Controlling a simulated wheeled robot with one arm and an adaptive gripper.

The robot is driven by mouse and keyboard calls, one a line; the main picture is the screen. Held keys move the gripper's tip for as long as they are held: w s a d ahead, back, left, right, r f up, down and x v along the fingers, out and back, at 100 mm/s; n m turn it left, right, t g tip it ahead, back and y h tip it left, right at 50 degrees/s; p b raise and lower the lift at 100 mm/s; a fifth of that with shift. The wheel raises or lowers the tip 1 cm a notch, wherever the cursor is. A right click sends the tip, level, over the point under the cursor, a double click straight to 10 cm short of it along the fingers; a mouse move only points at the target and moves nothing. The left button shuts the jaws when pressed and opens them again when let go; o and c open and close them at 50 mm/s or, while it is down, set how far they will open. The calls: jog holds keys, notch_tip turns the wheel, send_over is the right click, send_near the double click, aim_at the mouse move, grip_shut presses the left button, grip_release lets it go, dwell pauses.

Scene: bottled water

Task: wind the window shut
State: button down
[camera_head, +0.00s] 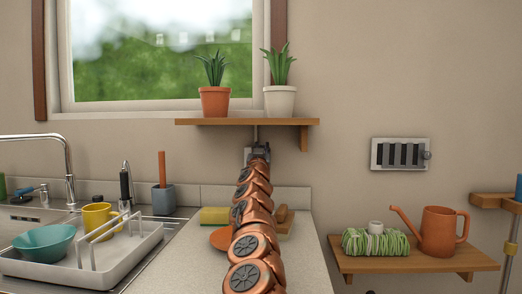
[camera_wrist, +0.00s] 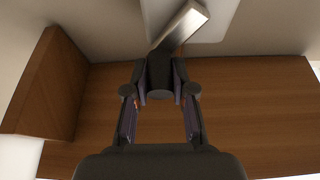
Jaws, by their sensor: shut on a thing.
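The window (camera_head: 160,50) is at the upper left of the head view, with a pale sash in a brown and white frame. I cannot tell from here whether it is fully shut. The winder is on the wall below the shelf; its pale plate (camera_head: 248,156) is mostly hidden behind my gripper (camera_head: 259,152) in the head view. In the wrist view, the winder's metal crank arm (camera_wrist: 182,27) slants down to a dark knob (camera_wrist: 158,76). My gripper (camera_wrist: 159,90) is shut on this knob, with a finger on each side.
The wooden shelf (camera_head: 220,122) is just above my gripper and carries two potted plants (camera_head: 215,101). Its bracket (camera_head: 304,138) is close on the right. A counter (camera_head: 312,250) with a sponge (camera_head: 214,215) lies below. A lower shelf (camera_head: 400,264) holds a watering can (camera_head: 439,231).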

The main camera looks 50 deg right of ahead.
jog(key=shift+s, duration=0.1)
jog(key=c, duration=1)
grip_release()
jog(key=shift+r, duration=0.1)
